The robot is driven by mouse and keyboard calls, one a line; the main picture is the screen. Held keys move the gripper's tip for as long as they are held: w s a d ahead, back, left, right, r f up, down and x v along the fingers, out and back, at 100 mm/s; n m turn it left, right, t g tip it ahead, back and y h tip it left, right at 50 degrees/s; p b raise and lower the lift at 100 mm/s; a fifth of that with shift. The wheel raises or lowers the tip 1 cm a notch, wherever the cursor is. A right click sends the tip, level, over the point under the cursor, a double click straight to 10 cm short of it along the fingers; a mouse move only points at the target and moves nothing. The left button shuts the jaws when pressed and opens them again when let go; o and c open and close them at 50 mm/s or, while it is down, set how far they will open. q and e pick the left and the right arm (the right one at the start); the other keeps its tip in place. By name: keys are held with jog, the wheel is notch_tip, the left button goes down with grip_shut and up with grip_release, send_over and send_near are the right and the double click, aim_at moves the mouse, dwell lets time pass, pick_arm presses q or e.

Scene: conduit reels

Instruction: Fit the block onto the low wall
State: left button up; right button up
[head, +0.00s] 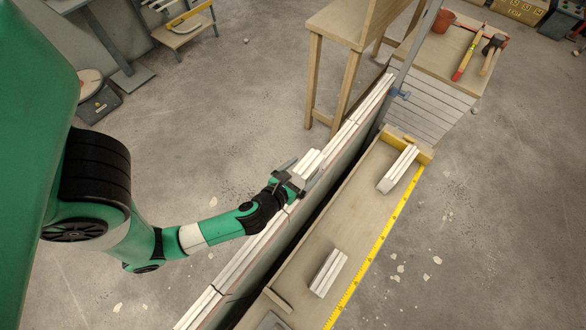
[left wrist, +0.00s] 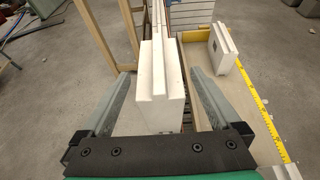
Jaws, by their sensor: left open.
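The low wall (head: 245,255) is a long line of pale ribbed blocks running diagonally through the head view. A white block (head: 309,158) with a raised rib stands at the wall's top line. In the left wrist view this block (left wrist: 160,85) stands between the fingers, its rib roughly in line with the wall (left wrist: 172,22) beyond. Whether it is fully seated is hidden. My left gripper (head: 298,176) is at the block's near end. Its fingers (left wrist: 160,74) are open, one on each side, with visible gaps. My right gripper is not in view.
A wooden bench (head: 305,245) beside the wall carries two loose blocks, a far one (head: 398,168) and a near one (head: 328,273). A yellow measuring tape (head: 378,248) lines its right edge. A wooden stand (head: 335,28) is close behind the wall. A tool table (head: 437,52) stands at the back right.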

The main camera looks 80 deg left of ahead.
pick_arm(q)
jog(key=p+v, duration=0.1)
jog(key=v, duration=0.6)
jog(key=shift+d, duration=0.1)
jog(key=shift+s+d+r+p, duration=0.3)
jog(key=shift+s, duration=0.2)
